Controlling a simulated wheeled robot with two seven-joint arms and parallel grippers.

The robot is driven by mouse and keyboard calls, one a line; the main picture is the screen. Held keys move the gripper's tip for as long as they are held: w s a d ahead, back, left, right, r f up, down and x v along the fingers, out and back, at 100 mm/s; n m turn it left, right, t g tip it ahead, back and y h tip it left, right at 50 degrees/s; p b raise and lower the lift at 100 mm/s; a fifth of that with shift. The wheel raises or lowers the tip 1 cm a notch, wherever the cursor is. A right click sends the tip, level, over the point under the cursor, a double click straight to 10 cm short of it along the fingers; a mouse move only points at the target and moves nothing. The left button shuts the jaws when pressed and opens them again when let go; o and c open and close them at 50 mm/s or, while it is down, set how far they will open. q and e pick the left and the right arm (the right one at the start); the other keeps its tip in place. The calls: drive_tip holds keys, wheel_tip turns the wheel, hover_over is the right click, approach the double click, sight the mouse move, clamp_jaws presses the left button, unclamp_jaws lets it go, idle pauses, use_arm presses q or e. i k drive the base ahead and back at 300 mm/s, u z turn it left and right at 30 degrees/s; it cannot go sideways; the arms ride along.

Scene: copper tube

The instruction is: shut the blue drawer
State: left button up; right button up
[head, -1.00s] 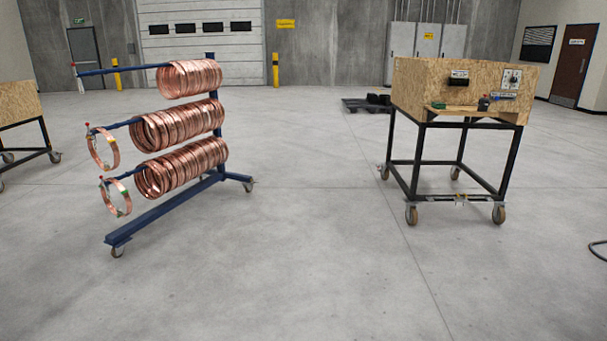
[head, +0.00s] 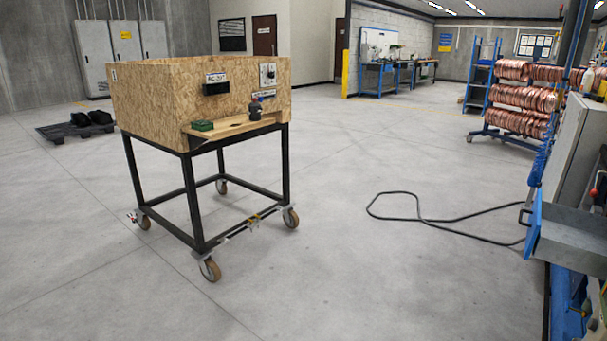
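A drawer with a blue front (head: 534,226) and a dark handle stands at the right edge of the head view, on a grey and blue machine or bench. Its grey tray (head: 574,243) shows behind the front, so the drawer stands pulled out. The right part of it is cut off by the picture's edge. Neither of my grippers is in view.
A wooden box cart (head: 155,95) on a black wheeled frame stands at left. A black cable (head: 415,219) loops over the floor in front of the drawer. A rack of copper coils (head: 520,97) and blue workbenches (head: 385,78) are farther back. The floor between cart and drawer is mostly clear.

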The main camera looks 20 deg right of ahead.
sight(569, 238)
drive_tip(key=z, duration=1.4)
drive_tip(key=i, duration=2.05)
drive_tip(key=z, duration=1.05)
drive_tip(key=i, duration=0.35)
drive_tip(key=u, duration=0.05)
drive_tip(key=k, duration=0.5)
drive_tip(key=u, duration=0.9)
drive_tip(key=i, duration=0.65)
drive_tip(key=z, duration=1.5)
